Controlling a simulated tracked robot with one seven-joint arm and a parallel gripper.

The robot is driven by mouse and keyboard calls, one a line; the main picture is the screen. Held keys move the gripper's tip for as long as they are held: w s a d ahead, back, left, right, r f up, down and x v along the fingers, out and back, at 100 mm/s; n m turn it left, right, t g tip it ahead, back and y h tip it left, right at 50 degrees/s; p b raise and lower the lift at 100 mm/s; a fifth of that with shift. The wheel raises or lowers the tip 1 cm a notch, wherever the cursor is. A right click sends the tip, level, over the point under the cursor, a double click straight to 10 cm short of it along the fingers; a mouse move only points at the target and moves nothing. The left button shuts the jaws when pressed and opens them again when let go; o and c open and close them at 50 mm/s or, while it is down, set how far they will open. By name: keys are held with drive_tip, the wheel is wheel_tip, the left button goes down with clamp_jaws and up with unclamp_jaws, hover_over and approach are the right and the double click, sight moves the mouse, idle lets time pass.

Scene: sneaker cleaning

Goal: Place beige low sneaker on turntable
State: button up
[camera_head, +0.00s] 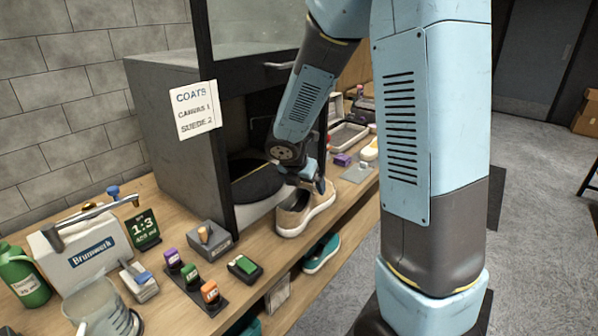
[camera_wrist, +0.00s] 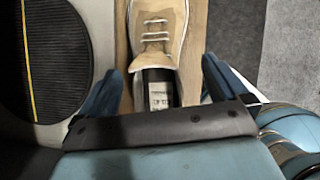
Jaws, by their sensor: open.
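My gripper (camera_head: 310,180) is at the sneaker's heel end. In the wrist view my gripper (camera_wrist: 160,85) is open, with one finger on each side of the beige sneaker (camera_wrist: 157,32), whose laces and opening show between them. I cannot tell whether the fingers touch it. The turntable, a round black ribbed disc (camera_wrist: 42,60), lies left of the sneaker in the wrist view. In the head view the turntable (camera_head: 258,184) is partly inside the cabinet.
The cabinet's dark front post (camera_head: 227,170) stands left of the turntable. A teal shoe (camera_head: 322,254) is on the lower shelf. A grey tray (camera_head: 347,136) lies behind.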

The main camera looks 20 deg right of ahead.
drive_tip(key=s+r+m, duration=0.7)
drive_tip(key=s+r, duration=0.1)
drive_tip(key=r, duration=0.4)
drive_tip(key=s+r+m+y, duration=0.1)
drive_tip(key=s+r+m, duration=0.1)
drive_tip(key=s+m, duration=0.4)
drive_tip(key=s+r+m+y, duration=0.1)
drive_tip(key=s+r+m, duration=0.2)
drive_tip(key=s+m, duration=0.3)
drive_tip(key=s+d+r+m+t+y, duration=0.1)
drive_tip(key=s+r+m+y, duration=0.1)
drive_tip(key=s+m, duration=0.4)
drive_tip(key=shift+r+m, duration=0.75)
drive_tip(key=shift+m, duration=0.45)
drive_tip(key=shift+d, duration=0.1)
